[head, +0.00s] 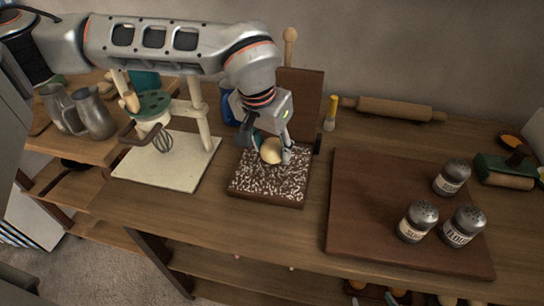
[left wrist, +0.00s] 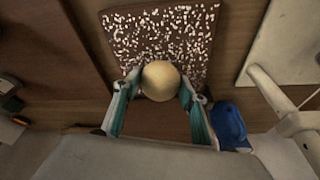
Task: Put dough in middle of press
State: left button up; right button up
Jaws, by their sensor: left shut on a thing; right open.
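A round pale ball of dough (head: 271,151) is between the fingers of my left gripper (head: 272,148), which is shut on it. The press has a square brown base (head: 266,186) with white speckles and a brown lid (head: 303,92) standing upright behind. The dough is over the rear half of the base; I cannot tell whether it touches. In the left wrist view the dough (left wrist: 161,81) sits between the teal fingers, near the edge of the speckled base (left wrist: 158,32) by the lid. My right gripper is not in view.
A cream stand mixer (head: 195,130) with a whisk is left of the press. A blue object (head: 229,108) is behind it. A brown board (head: 370,205) with labelled shakers (head: 418,220) is to the right. A rolling pin (head: 394,109) lies at the back.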

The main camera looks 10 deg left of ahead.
aim_at(271, 156)
pick_arm(q)
jog(key=shift+f, duration=1.7)
pick_arm(e)
jog(key=shift+f, duration=0.3)
pick_arm(q)
jog(key=shift+f, duration=0.15)
pick_arm(e)
jog(key=shift+s, duration=0.1)
pick_arm(q)
jog(key=o, duration=0.8)
jog(key=shift+r, duration=0.55)
jog(key=p+v, duration=0.1)
jog(key=v, duration=1)
jog(key=shift+s, duration=0.15)
pick_arm(e)
jog(key=shift+s+a+r, duration=0.15)
jog(key=shift+s+r, duration=0.05)
jog(key=shift+r, duration=0.05)
